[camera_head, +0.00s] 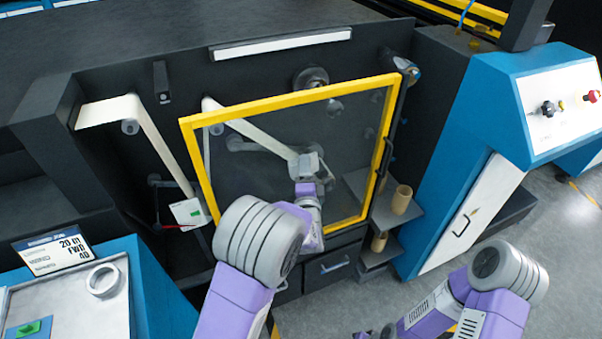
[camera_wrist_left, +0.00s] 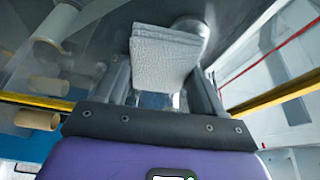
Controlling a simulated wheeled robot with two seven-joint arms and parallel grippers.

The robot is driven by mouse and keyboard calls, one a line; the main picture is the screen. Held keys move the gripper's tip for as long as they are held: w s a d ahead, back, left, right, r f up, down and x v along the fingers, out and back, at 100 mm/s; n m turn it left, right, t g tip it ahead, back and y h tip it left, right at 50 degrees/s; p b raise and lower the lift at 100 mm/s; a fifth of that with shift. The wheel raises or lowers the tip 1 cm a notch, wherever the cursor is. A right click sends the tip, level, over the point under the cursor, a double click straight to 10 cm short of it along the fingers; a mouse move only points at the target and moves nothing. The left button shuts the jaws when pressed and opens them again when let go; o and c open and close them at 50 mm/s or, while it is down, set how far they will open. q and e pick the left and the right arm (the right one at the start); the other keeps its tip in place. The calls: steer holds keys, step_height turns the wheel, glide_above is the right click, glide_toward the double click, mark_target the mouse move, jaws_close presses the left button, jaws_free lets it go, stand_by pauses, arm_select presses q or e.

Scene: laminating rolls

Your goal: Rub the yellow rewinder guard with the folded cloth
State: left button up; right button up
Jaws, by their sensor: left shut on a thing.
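The yellow-framed rewinder guard (camera_head: 191,150) stands in the middle of the head view, with a clear pane through which rollers and a white web show. My left gripper (camera_head: 308,172) is in front of the pane, around its middle. It is shut on the folded cloth (camera_head: 311,164), a small grey-white pad. In the left wrist view the cloth (camera_wrist_left: 163,58) sticks out beyond the fingers, close to the pane; I cannot tell whether it touches. The guard's yellow frame (camera_wrist_left: 262,100) crosses the wrist view at both sides.
A blue control cabinet (camera_head: 496,120) with knobs stands to the right. Shelves with cardboard cores (camera_head: 401,199) sit beside the guard's right edge. A blue bench with a tape roll (camera_head: 103,281) and a sign (camera_head: 53,255) is at lower left. Grey floor is free at lower right.

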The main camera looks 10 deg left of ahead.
mark_target(318, 165)
arm_select(q)
steer(key=shift+w+d+p, duration=0.2)
steer(key=shift+w+d, duration=0.3)
steer(key=shift+d, duration=0.3)
steer(key=shift+w+d+p, duration=0.15)
steer(key=shift+w+d, duration=0.3)
steer(key=shift+d, duration=0.35)
steer(key=shift+s+d+p, duration=0.2)
steer(key=shift+s+d, duration=0.35)
steer(key=shift+s, duration=0.3)
steer(key=shift+s+d+p, duration=0.15)
steer(key=shift+s+d, duration=0.4)
steer(key=shift+s, duration=0.25)
steer(key=shift+s+d+p, duration=0.2)
steer(key=shift+s+d, duration=0.35)
steer(key=shift+s, duration=0.3)
steer(key=shift+s, duration=0.1)
steer(key=shift+s+d+p, duration=0.4)
steer(key=shift+s+d, duration=0.45)
steer(key=shift+s, duration=0.3)
